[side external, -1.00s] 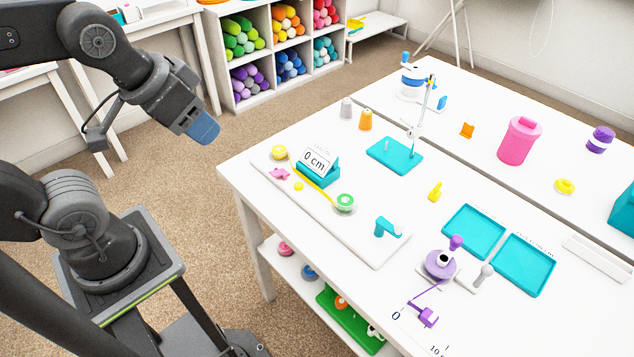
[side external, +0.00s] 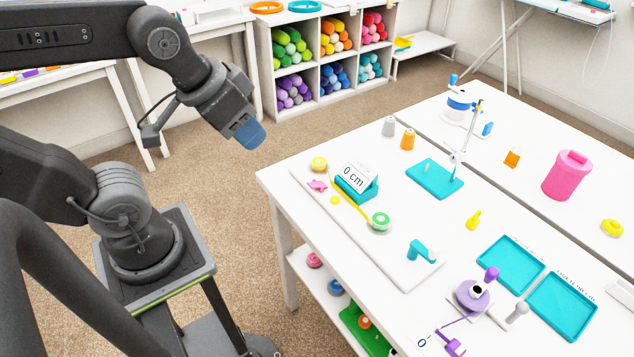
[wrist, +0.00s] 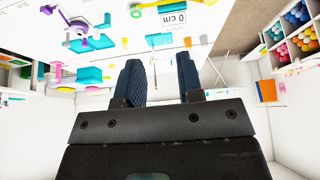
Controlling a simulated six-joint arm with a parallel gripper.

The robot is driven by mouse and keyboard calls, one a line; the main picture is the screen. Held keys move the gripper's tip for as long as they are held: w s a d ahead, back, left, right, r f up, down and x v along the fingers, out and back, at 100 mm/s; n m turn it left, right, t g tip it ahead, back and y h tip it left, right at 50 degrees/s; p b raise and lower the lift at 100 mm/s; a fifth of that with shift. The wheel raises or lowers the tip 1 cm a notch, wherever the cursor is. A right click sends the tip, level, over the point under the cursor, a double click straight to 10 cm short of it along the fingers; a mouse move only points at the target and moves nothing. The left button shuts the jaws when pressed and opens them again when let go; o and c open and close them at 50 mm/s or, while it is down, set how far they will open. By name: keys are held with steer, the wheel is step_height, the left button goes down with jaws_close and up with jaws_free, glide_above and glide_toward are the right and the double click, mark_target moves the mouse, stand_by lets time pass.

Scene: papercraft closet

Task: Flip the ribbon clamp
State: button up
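A teal bent lever piece (side external: 421,250), which looks like the ribbon clamp, stands upright at the near right end of a white board (side external: 395,276). A yellow ribbon (side external: 357,206) runs on that board between a yellow spool (side external: 319,164) and a green spool (side external: 380,221), some way left of the lever. My gripper (side external: 248,133) is raised over the carpet, left of the table and well apart from the lever. In the wrist view its blue fingers (wrist: 160,78) stand apart with nothing between them. I cannot pick out the lever surely in the wrist view.
A teal block with a "0 cm" sign (side external: 356,178) stands on the board. A teal stand with a tall post (side external: 435,178), teal trays (side external: 510,262) and a purple reel (side external: 472,295) stand further right. The space between my gripper and the table is clear.

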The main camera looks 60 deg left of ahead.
steer(key=shift+w+a+r+n, duration=0.1)
steer(key=shift+w+r+n, duration=0.05)
steer(key=shift+w+n, duration=0.2)
steer(key=shift+c, duration=0.7)
steer(key=w+n+g, duration=0.1)
steer(key=w, duration=0.1)
steer(key=w+a+n+g, duration=0.1)
steer(key=w, duration=0.1)
steer(key=w+n, duration=0.2)
steer(key=shift+a+r+g, duration=0.15)
steer(key=shift+r+g, duration=0.15)
steer(key=shift+g, duration=0.1)
jaws_close()
steer(key=n+g, duration=0.5)
steer(key=n, duration=0.4)
glide_above(310, 184)
steer(key=w+d, duration=0.2)
steer(key=w, duration=0.1)
step_height(310, 184, down, 7)
steer(key=w+a+f+n+g, duration=0.2)
steer(key=w+f+n+g, duration=0.15)
steer(key=f, duration=0.35)
steer(key=shift+n+t, duration=0.4)
steer(key=shift+t, duration=0.05)
steer(key=x, duration=1.3)
steer(key=shift+s+f, duration=0.15)
steer(key=shift+f, duration=0.1)
